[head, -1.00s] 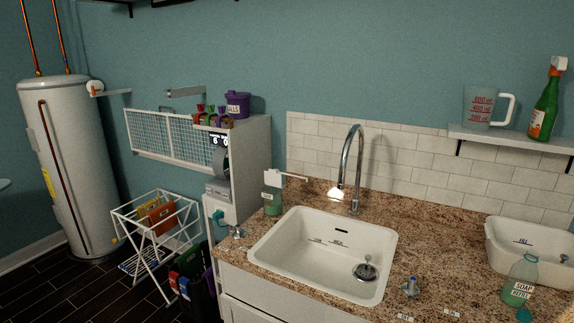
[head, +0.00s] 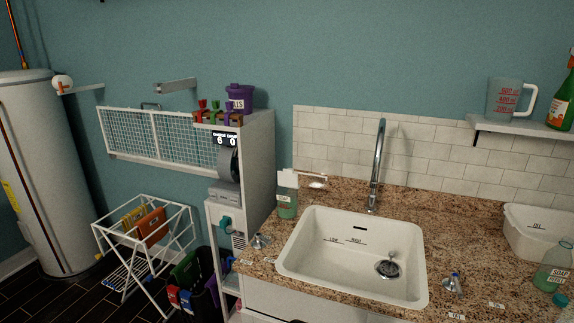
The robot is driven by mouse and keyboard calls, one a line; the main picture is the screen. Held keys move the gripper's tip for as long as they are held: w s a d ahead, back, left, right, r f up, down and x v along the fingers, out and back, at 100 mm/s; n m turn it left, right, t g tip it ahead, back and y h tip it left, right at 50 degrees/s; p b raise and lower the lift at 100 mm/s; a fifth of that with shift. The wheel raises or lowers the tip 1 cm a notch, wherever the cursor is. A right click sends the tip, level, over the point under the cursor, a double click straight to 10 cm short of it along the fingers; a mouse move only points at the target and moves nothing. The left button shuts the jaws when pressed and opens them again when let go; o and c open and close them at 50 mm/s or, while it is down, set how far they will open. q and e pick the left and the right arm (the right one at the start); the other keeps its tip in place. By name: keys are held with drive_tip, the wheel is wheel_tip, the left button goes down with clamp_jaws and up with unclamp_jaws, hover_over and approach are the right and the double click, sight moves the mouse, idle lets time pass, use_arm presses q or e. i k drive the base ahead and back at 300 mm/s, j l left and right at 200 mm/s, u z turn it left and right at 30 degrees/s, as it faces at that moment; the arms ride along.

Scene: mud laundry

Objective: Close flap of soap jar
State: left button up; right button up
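A green soap jar (head: 287,204) with a white top (head: 288,179) stands upright on the counter at the left back corner of the sink. A thin white piece reaches right from its top, with a small pale end (head: 317,184); I cannot tell whether this is the flap or how far it is open. A clear green bottle labelled soap refill (head: 553,272) stands at the far right of the counter. Neither of my grippers shows in the head view.
A white sink (head: 352,258) with a tall tap (head: 376,165) is set in the granite counter (head: 450,225). A white shelf unit (head: 256,165) stands left of it. A white tub (head: 535,232) is at right. A drying rack (head: 145,243) stands on the floor.

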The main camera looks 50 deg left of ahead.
sight(286, 178)
drive_tip(key=k+j, duration=0.2)
drive_tip(key=j, duration=0.2)
drive_tip(key=k+j+z, duration=0.1)
drive_tip(key=j, duration=0.35)
drive_tip(key=k+j, duration=0.3)
drive_tip(key=k+j+z, duration=0.1)
drive_tip(key=j, duration=0.35)
drive_tip(key=k+j, duration=0.3)
drive_tip(key=j+z, duration=0.05)
drive_tip(key=j, duration=0.05)
